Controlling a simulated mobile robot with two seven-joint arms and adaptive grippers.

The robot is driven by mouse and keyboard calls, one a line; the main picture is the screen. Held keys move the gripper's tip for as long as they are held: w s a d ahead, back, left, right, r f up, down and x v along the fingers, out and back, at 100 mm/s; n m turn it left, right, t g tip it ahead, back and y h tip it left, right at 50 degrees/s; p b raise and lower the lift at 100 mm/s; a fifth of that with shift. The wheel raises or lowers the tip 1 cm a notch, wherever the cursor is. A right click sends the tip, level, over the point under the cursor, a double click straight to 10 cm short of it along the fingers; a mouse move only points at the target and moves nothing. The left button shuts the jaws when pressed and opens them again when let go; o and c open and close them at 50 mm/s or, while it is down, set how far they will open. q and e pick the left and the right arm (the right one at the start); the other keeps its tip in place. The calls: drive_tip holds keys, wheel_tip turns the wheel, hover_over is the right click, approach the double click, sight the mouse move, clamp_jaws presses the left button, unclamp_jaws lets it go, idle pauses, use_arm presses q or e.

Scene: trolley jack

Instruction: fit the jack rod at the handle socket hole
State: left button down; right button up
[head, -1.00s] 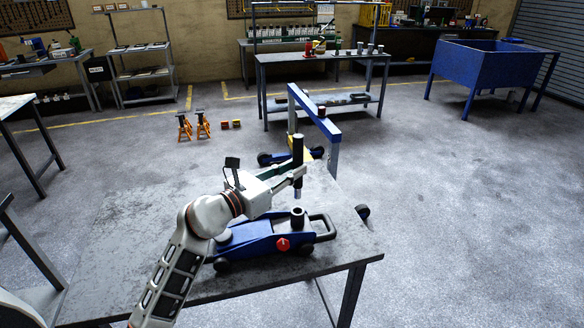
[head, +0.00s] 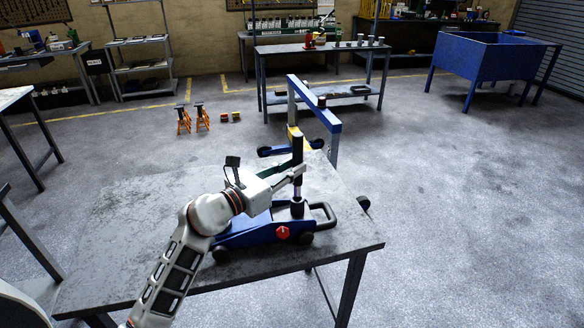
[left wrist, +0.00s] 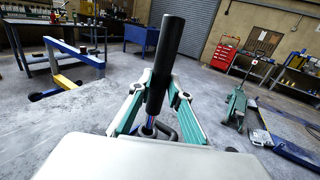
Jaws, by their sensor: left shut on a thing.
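The jack rod (head: 297,150) is a dark upright bar with a paler lower end. My left gripper (head: 297,172) is shut on it; in the left wrist view the rod (left wrist: 165,65) stands between the two green fingers (left wrist: 155,112). The blue trolley jack (head: 255,232) sits on the grey table, with a red knob on its side. The rod's lower end is at the mouth of the dark handle socket (head: 297,209); I cannot tell whether it is inside the hole. My right gripper is not in view.
The worktable (head: 120,240) has free room left of the jack. A blue crane-like frame (head: 318,105) stands on the floor behind it. Orange jack stands (head: 184,120), a bench (head: 320,50) and a blue tub (head: 480,62) are farther back.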

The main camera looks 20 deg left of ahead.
sight(294, 183)
use_arm(q)
drive_tip(key=shift+p, duration=0.95)
idle(1.2)
drive_tip(key=shift+f+b, duration=1.75)
drive_tip(key=shift+f, duration=0.8)
drive_tip(key=c, duration=1.8)
unclamp_jaws()
drive_tip(key=shift+f, duration=0.15)
drive_tip(key=v, duration=1.2)
